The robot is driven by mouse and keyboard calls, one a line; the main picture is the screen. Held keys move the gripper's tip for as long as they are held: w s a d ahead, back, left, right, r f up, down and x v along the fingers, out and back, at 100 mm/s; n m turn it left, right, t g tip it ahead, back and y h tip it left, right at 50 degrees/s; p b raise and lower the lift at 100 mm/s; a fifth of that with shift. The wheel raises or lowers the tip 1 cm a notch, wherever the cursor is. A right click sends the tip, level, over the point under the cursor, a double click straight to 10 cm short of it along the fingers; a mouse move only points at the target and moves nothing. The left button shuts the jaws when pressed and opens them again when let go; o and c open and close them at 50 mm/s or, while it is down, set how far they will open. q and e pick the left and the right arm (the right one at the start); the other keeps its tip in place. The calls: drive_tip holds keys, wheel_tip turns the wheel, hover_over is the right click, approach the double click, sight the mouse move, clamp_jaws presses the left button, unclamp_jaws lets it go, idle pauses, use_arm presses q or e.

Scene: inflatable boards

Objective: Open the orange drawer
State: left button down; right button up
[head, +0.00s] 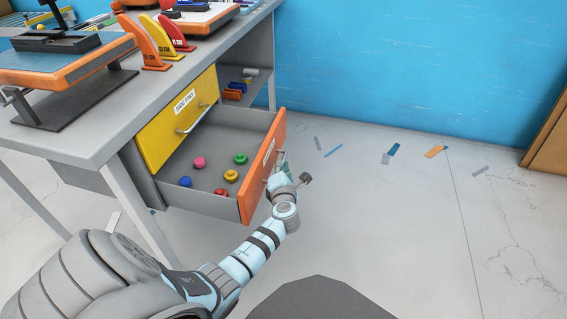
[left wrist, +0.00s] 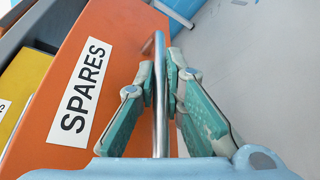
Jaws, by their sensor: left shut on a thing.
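The orange drawer (head: 261,167) stands pulled well out from under the workbench, below the yellow drawer. Several coloured round knobs lie inside it. In the left wrist view its orange front (left wrist: 95,85) carries a white "SPARES" label (left wrist: 82,90). A metal bar handle (left wrist: 160,100) runs along that front. My left gripper (head: 281,172) is at the outer side of the drawer front. In the left wrist view its teal fingers (left wrist: 164,85) are closed around the handle, one on each side. My right gripper does not show in either view.
The yellow drawer (head: 178,119) above is shut. The workbench top (head: 110,115) holds a tilted board, orange, yellow and red fins and other items. The grey floor (head: 400,220) to the right is open, with a few small scraps near the blue wall (head: 420,70). A brown box (head: 549,140) stands at the far right.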

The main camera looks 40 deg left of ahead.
use_arm(q)
drive_tip(key=shift+s+a+f, duration=0.1)
drive_tip(key=shift+a, duration=0.05)
drive_tip(key=c, duration=1.7)
unclamp_jaws()
drive_tip(key=v, duration=0.7)
drive_tip(key=shift+s+d, duration=0.2)
